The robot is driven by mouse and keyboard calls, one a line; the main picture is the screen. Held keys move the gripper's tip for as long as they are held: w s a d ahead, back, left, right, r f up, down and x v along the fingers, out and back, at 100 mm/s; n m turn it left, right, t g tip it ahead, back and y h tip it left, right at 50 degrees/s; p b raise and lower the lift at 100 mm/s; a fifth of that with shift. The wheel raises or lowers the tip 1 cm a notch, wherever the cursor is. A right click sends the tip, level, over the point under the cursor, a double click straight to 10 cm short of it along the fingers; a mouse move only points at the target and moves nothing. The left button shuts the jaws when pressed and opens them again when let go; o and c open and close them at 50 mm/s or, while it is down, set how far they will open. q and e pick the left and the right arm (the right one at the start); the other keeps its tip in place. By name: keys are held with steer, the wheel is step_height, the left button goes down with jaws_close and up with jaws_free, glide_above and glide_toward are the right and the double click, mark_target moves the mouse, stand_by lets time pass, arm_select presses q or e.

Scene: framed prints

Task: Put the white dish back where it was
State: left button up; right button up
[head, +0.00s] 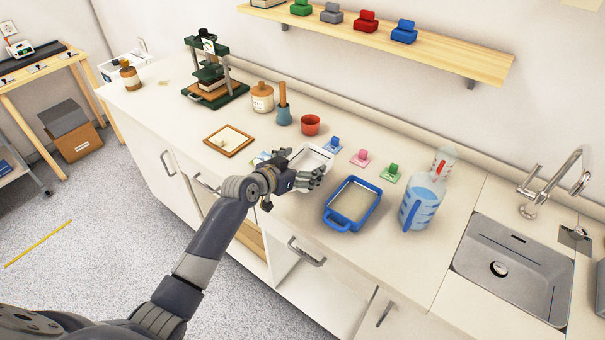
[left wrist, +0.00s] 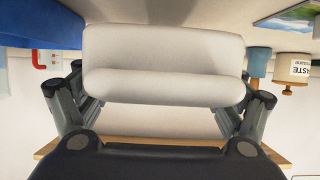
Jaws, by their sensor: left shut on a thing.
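The white dish (head: 313,154) is over the counter between the wooden frame and the blue tray. In the left wrist view its pale rounded wall (left wrist: 164,68) fills the space between the fingers. My left gripper (head: 314,177) is shut on the near side of the white dish. The fingers hide part of that side. I cannot tell whether the dish touches the counter. My right gripper is not in view.
A blue tray (head: 330,221) and a blue-marked jug (head: 419,206) stand to the right, before the sink (head: 514,264). Small blue, pink and green stamps lie behind. A wooden frame (head: 229,141), a red cup (head: 310,125) and a press (head: 213,84) are to the left.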

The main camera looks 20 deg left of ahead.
arm_select(q)
step_height(320, 180, down, 3)
steer(key=shift+f, duration=0.3)
steer(key=o, duration=1)
steer(key=shift+f, duration=0.1)
steer(key=shift+o, duration=1)
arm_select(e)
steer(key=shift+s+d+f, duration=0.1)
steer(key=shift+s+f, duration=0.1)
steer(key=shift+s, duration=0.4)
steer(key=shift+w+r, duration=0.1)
